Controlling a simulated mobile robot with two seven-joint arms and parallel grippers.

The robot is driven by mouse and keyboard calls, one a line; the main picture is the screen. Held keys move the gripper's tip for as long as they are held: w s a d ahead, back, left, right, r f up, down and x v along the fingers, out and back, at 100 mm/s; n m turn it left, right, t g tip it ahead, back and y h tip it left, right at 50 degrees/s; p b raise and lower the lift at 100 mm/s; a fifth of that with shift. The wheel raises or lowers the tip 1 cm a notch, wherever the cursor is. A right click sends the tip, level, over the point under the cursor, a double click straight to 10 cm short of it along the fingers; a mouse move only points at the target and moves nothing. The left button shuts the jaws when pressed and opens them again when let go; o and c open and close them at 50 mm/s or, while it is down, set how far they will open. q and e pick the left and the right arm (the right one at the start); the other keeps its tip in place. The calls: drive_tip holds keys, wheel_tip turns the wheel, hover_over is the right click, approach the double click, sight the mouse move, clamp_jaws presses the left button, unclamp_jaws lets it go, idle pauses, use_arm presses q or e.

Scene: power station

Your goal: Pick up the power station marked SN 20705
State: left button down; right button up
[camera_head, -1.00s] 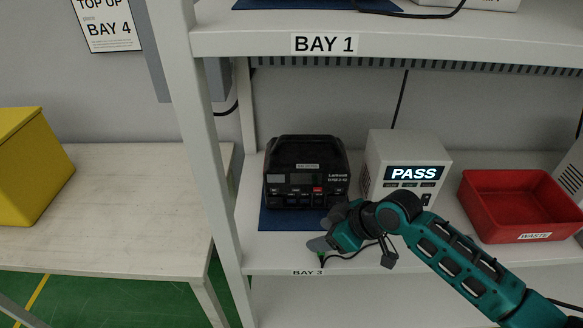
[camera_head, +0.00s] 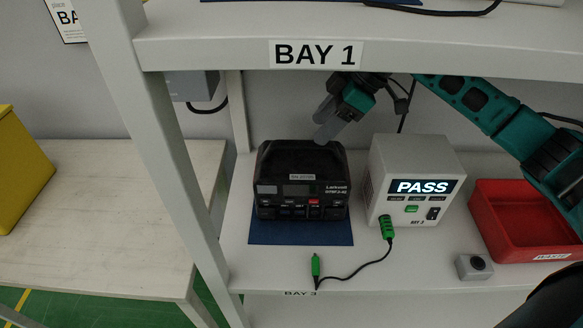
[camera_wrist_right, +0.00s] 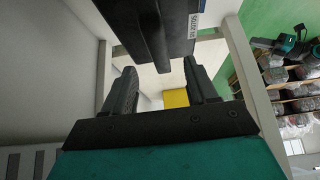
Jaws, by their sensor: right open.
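In the right wrist view, the black station (camera_wrist_right: 150,30) fills the top, beyond the open fingers (camera_wrist_right: 160,85). My left gripper is not in view.
A grey tester (camera_head: 408,180) showing PASS stands right of the station, its green-plugged cable (camera_head: 350,276) lying in front. A red waste bin (camera_head: 520,222) and a small grey box (camera_head: 474,266) are further right. The BAY 1 shelf (camera_head: 420,53) is overhead; a post (camera_head: 165,150) stands left.

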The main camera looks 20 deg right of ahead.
sight(302, 142)
drive_tip(key=shift+w+f, duration=0.1)
drive_tip(key=shift+w, duration=0.15)
drive_tip(key=shift+w+a+f, duration=0.15)
drive_tip(key=shift+a+f, duration=0.1)
drive_tip(key=shift+f, duration=0.05)
drive_tip(key=shift+s+x, duration=0.25)
drive_tip(key=shift+x, duration=0.75)
drive_tip(key=x, duration=0.4)
drive_tip(key=shift+w+a+f, duration=0.1)
drive_tip(key=shift+a+f, duration=0.05)
drive_tip(key=shift+f, duration=0.05)
clamp_jaws()
drive_tip(key=shift+w+r, duration=0.2)
drive_tip(key=shift+r, duration=0.15)
